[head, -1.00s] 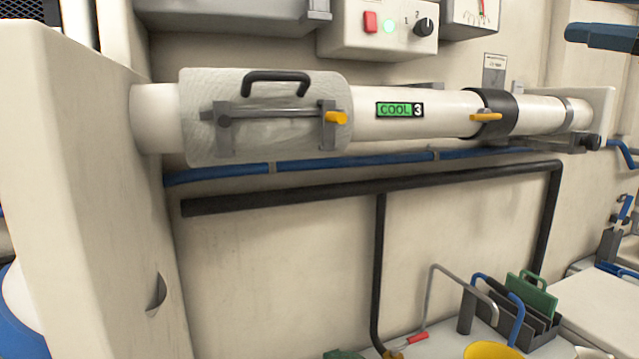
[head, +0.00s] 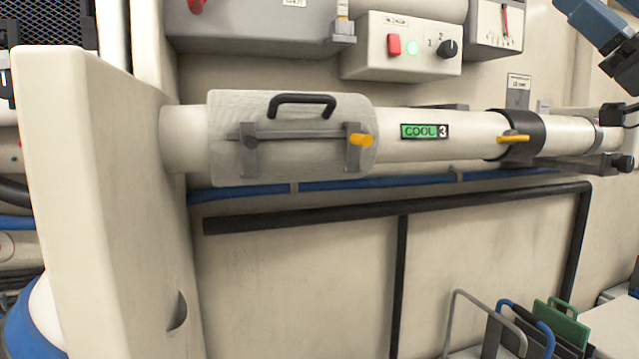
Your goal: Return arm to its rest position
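My arm (head: 603,25), blue and dark grey, enters the head view at the upper right corner, and the frame's right edge cuts it off. Dark parts that look like its end (head: 622,116) show at the right edge, close to the far end of the white pipe. I cannot make out two fingertips, whether they touch the pipe, or anything held.
The white pipe (head: 465,130) runs along the wall with a grey clamshell cover (head: 225,120), a dark clamp (head: 525,135) and yellow levers. A control box (head: 375,62) hangs above. A cream panel (head: 90,200) stands at left. A rack with a green plate (head: 562,325) is below right.

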